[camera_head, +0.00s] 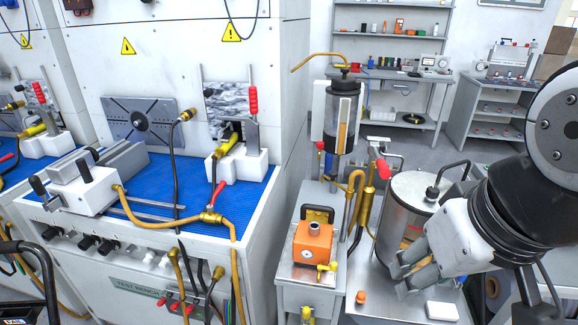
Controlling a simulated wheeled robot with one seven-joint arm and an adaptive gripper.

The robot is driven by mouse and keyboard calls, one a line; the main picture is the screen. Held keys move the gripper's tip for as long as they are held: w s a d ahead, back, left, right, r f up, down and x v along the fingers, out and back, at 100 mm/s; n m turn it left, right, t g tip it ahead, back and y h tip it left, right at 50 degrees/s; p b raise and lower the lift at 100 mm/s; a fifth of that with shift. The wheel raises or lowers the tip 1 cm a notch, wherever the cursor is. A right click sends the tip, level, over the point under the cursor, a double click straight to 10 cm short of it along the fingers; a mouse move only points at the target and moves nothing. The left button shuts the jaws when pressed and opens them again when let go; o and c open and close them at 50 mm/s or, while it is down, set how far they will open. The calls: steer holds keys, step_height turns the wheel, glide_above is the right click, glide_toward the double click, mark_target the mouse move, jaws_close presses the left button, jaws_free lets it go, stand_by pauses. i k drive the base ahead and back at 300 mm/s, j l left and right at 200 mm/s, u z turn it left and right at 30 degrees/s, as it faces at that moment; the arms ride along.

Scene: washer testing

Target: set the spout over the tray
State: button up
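A thin brass spout (318,56) sticks out to the left from the top of a clear upright cylinder (342,115), its tip bent down beside the white cabinet wall. The tray is not certain to me. A blue-lined bench top with a raised rim (262,205) lies left of and below the spout. A flat metal surface (388,308) lies under the large steel pot at the lower right. My gripper (402,280) is at the lower right, in front of the pot, well below and right of the spout. It touches no spout; whether its fingers are open is unclear.
The steel pot (400,215) with a black handle stands beside my gripper. An orange pump unit (313,243) sits on a small cabinet left of it. A red-handled valve (382,169) and brass pipes stand between spout and pot. A white block (442,311) lies below my gripper.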

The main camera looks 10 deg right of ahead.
mark_target(334, 175)
steer(key=i+u, duration=0.2)
steer(key=i, duration=0.85)
